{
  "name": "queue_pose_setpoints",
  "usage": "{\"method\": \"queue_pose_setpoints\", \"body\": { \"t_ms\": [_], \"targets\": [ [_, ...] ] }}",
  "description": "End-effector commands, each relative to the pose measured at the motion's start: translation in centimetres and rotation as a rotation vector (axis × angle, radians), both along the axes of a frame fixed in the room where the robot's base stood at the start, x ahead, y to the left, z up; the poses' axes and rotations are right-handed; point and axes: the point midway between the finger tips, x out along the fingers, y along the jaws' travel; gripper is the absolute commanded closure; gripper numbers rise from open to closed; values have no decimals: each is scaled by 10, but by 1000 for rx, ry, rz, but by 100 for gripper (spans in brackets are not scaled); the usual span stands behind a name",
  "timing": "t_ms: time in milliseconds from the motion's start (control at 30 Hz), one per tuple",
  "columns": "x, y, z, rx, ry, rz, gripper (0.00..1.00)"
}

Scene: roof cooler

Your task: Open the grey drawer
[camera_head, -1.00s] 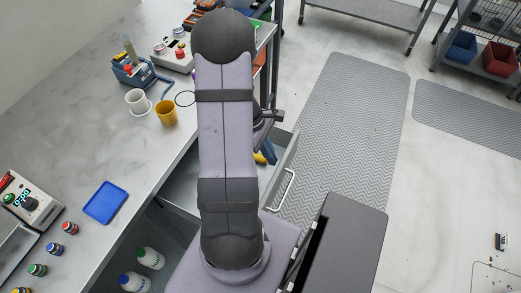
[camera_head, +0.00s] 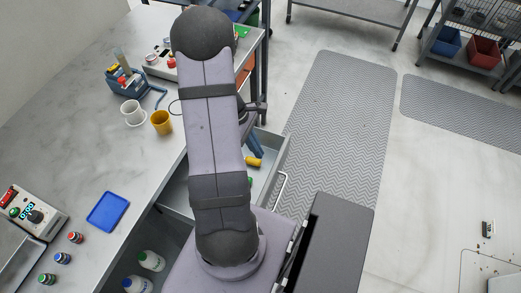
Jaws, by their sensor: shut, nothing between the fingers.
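The grey drawer (camera_head: 272,146) under the left workbench stands pulled out, with its inside partly showing. Its pale bar handle (camera_head: 281,190) is on the front face, to the right of my arm. Inside lie a yellow piece (camera_head: 254,162), a blue piece (camera_head: 256,147) and a bit of something green. My arm hides the drawer's left part. My gripper (camera_head: 262,106) shows partly behind my arm, above the far end of the drawer and apart from the handle. It is shut and empty.
The workbench (camera_head: 75,155) holds a white mug (camera_head: 132,112), a yellow mug (camera_head: 161,122) and a blue tray (camera_head: 108,211). White bottles (camera_head: 151,261) stand below it. A grey floor mat (camera_head: 342,130) lies on clear floor to the right.

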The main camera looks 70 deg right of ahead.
Motion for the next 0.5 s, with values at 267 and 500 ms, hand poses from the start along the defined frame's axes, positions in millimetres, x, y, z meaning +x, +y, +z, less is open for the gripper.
{"method": "queue_pose_setpoints", "body": {
  "t_ms": [267, 500],
  "targets": [
    [13, 0, 37, 0, 1, 1, 100],
    [17, 0, 44, 0, 0, 1, 100]
  ]
}}
